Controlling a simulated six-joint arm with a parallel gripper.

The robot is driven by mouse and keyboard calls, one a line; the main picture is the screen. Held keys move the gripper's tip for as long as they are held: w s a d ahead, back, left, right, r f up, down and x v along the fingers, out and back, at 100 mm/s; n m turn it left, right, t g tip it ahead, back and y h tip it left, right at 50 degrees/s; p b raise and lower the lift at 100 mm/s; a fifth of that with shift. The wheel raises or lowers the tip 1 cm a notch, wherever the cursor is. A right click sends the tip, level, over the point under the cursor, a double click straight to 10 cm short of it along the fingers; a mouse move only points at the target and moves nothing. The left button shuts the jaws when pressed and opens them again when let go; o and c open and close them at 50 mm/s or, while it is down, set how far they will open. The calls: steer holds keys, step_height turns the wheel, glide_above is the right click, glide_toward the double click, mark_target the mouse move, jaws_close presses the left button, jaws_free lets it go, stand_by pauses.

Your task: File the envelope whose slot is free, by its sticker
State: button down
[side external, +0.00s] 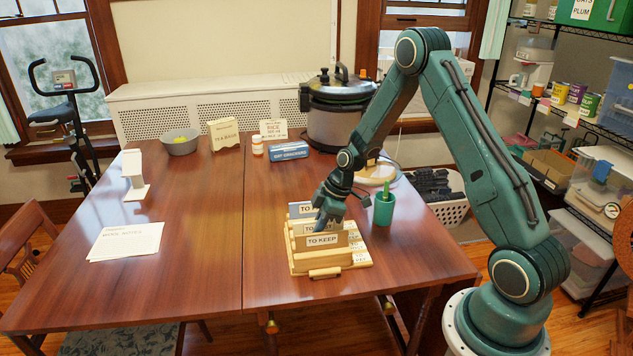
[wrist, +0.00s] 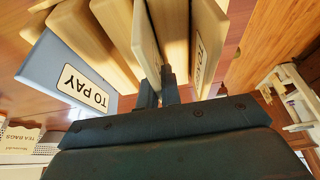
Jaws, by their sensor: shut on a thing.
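A wooden letter rack (side external: 327,262) with several dividers stands near the table's right front edge. A tan envelope with a TO KEEP sticker (side external: 322,240) stands in its front part. My gripper (side external: 325,222) is down at the rack. In the wrist view its fingers (wrist: 158,90) are shut on the cream envelope (wrist: 145,40), between dividers. How deep it sits is hidden.
A green cup (side external: 383,212) stands close right of the rack. A large cooker (side external: 336,115), a blue box (side external: 288,151), a tea-bags packet (side external: 224,134) and a grey bowl (side external: 181,145) stand farther back. Papers (side external: 125,241) lie at left. The table's middle is clear.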

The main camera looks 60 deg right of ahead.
steer(key=c, duration=2)
jaws_free()
steer(key=shift+f, duration=0.15)
steer(key=o, duration=0.4)
steer(key=v, duration=1.2)
steer(key=shift+r, duration=0.2)
